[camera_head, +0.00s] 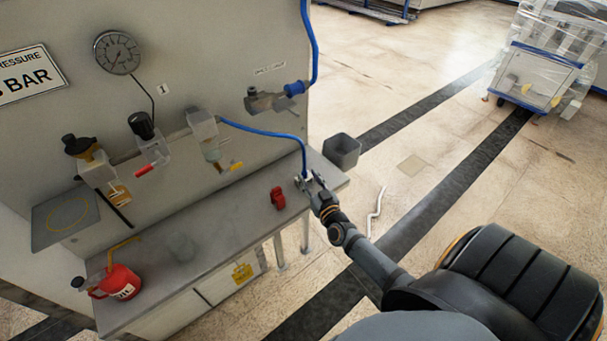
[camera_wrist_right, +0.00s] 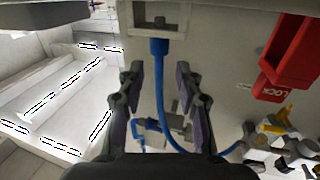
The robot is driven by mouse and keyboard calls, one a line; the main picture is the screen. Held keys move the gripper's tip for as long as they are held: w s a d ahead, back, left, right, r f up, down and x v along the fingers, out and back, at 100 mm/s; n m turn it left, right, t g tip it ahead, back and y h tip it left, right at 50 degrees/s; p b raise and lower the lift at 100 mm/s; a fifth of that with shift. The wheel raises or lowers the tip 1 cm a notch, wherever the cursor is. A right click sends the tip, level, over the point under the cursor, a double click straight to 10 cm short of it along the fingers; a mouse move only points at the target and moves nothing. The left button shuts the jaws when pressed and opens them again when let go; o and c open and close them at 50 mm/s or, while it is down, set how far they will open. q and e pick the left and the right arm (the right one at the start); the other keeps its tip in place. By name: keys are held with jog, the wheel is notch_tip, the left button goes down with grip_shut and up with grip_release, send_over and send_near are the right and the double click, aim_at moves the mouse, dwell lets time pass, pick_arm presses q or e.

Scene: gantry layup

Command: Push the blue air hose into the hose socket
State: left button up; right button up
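The blue air hose (camera_head: 265,132) runs from a clear filter unit on the panel down to the bench's right end. In the right wrist view the hose (camera_wrist_right: 162,85) ends in a blue plug (camera_wrist_right: 158,46) against a pale bracket (camera_wrist_right: 178,24). My right gripper (camera_head: 308,180) is at that hose end. In the wrist view its two fingers (camera_wrist_right: 158,92) stand apart on either side of the hose, with gaps visible. A grey metal fitting (camera_head: 262,102) on the panel carries a blue connector (camera_head: 295,88) with another blue hose going up. I cannot tell which part is the hose socket. My left gripper is out of view.
A red lock piece (camera_head: 277,197) stands on the bench (camera_head: 222,232) left of my right gripper. A red oil can (camera_head: 118,284) is at the bench's near left end. A grey bin (camera_head: 342,152) stands beyond the bench's right end. The bench middle is mostly clear.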

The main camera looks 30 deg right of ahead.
aim_at(305, 171)
jog(key=w, duration=0.2)
jog(key=w+d+b, duration=0.1)
jog(key=w, duration=0.2)
jog(key=shift+f, duration=0.1)
jog(key=shift+s, duration=0.3)
jog(key=c, duration=0.3)
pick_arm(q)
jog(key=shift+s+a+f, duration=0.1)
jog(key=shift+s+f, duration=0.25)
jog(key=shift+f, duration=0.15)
pick_arm(e)
jog(key=shift+w, duration=0.1)
grip_shut()
